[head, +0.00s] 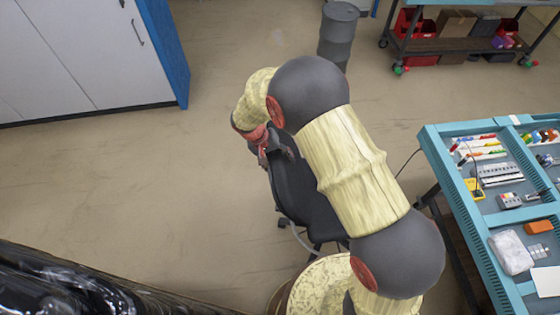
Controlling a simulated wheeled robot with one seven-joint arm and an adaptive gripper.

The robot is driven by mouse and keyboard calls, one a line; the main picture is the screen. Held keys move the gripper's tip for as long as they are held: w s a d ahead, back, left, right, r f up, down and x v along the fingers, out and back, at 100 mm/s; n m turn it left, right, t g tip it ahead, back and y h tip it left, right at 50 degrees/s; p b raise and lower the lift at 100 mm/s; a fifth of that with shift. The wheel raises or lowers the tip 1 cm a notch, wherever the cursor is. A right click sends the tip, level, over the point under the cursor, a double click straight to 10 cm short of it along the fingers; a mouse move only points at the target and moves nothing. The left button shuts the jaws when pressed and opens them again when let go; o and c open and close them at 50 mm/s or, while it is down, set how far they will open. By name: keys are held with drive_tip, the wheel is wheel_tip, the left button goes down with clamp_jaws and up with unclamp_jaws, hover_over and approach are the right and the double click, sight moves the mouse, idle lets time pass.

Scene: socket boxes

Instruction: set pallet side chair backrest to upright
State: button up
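A dark office chair (303,195) stands on the floor at mid-frame, partly hidden behind my arm. Its dark back or seat surface shows left of and below my arm, and part of its base shows lower down. I cannot clearly tell the backrest's angle. My gripper (264,150), with red and dark parts, is at the chair's upper left edge and overlaps it in the picture. I cannot tell whether they touch. Its fingers are small and partly hidden, so their opening is unclear.
A teal workbench (480,225) with tools and parts is on the right. A grey barrel (338,38) and a cart with red bins (455,45) stand at the back. A white cabinet (85,55) is upper left; a shiny black bulk (60,285) is lower left. The left floor is clear.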

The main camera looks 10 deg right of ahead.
drive_tip(key=shift+d+f, duration=0.1)
drive_tip(key=shift+f, duration=0.15)
drive_tip(key=shift+c, duration=0.5)
clamp_jaws()
idle(0.4)
